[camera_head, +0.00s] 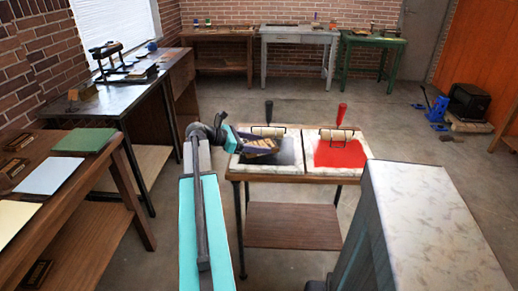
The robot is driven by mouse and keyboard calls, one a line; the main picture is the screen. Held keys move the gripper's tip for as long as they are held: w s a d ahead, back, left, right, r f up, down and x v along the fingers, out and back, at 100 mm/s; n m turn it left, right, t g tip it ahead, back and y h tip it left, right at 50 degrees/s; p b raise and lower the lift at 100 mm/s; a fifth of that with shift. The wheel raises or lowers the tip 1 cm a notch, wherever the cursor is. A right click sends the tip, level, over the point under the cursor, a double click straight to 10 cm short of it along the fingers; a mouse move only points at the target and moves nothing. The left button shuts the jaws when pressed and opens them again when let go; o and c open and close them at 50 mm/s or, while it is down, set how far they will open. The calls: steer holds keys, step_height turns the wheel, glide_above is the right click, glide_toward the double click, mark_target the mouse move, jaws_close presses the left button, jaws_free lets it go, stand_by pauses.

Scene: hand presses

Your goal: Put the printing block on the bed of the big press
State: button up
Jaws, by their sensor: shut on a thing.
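My gripper (240,139) is at the end of my teal arm, over the left part of the small inking table (288,177). It is shut on a small tan block (262,144), which looks like the printing block, held over or just above the dark ink slab. The fingertips are small and partly hidden, so I cannot tell whether the block touches the slab. A dark press (108,57) with a roller and a flat bed stands on the metal-topped table (100,100) at the back left. I cannot tell from its size whether it is the big press.
A red ink slab (337,153) with a red-handled roller lies right of the dark slab. A marbled grey-white block (425,215) fills the right foreground. A wooden bench (75,200) with coloured sheets stands at the left. Open floor lies behind the inking table.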

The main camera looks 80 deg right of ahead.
steer(key=shift+f, duration=1.1)
steer(key=shift+f, duration=0.1)
steer(key=o, duration=1)
steer(key=shift+o, duration=0.2)
steer(key=shift+w, duration=0.1)
steer(key=v, duration=1.2)
steer(key=shift+a+b, duration=0.1)
steer(key=shift+b, duration=0.2)
